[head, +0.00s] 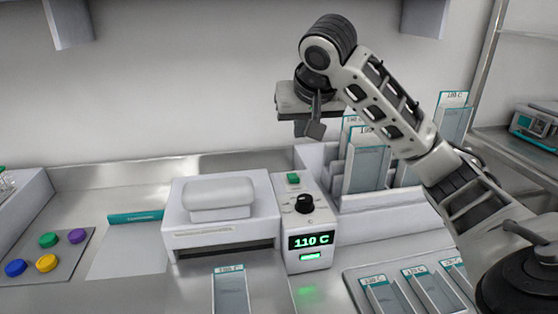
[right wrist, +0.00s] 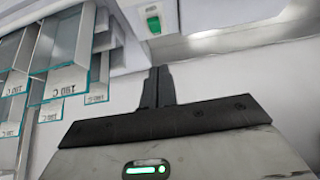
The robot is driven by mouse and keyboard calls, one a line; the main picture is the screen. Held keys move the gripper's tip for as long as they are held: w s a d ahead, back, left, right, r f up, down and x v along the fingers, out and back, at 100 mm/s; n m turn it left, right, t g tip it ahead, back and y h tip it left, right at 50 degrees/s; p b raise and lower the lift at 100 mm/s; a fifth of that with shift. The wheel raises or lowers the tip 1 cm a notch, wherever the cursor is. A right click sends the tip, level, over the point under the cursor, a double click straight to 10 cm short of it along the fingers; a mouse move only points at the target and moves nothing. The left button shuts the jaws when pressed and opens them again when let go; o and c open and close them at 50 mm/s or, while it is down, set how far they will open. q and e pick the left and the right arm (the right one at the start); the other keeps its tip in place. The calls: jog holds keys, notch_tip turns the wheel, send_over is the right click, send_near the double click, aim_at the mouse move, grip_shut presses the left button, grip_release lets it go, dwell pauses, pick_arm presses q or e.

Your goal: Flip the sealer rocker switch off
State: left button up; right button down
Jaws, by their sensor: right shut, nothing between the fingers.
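The sealer (head: 222,232) is a white box on the metal counter with a raised pale lid. The green rocker switch also shows in the right wrist view (right wrist: 153,20), just beyond the fingertips. My right gripper (head: 314,130) is shut and empty, above and slightly right of the switch, apart from it. In the right wrist view its fingers (right wrist: 158,86) are together. My left gripper is out of view.
Teal-edged pouches labelled 190 C stand in a white rack (head: 385,200) right of the panel. More pouches lie in a tray (head: 350,276) at front right. One pouch (head: 230,290) lies before the sealer. Coloured buttons (head: 47,262) are at far left.

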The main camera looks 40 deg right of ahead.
send_over(293, 177)
jog(key=s, duration=0.1)
jog(key=f, duration=0.8)
jog(key=shift+s+a+f, duration=0.2)
jog(key=shift+a+f, duration=0.15)
jog(key=shift+s+a+f, duration=0.1)
jog(key=shift+s+f, duration=0.05)
jog(key=shift+f, duration=0.45)
jog(key=shift+s+a+f, duration=0.1)
jog(key=shift+f, duration=0.45)
jog(key=shift+s+f, duration=0.1)
jog(key=shift+f, duration=0.45)
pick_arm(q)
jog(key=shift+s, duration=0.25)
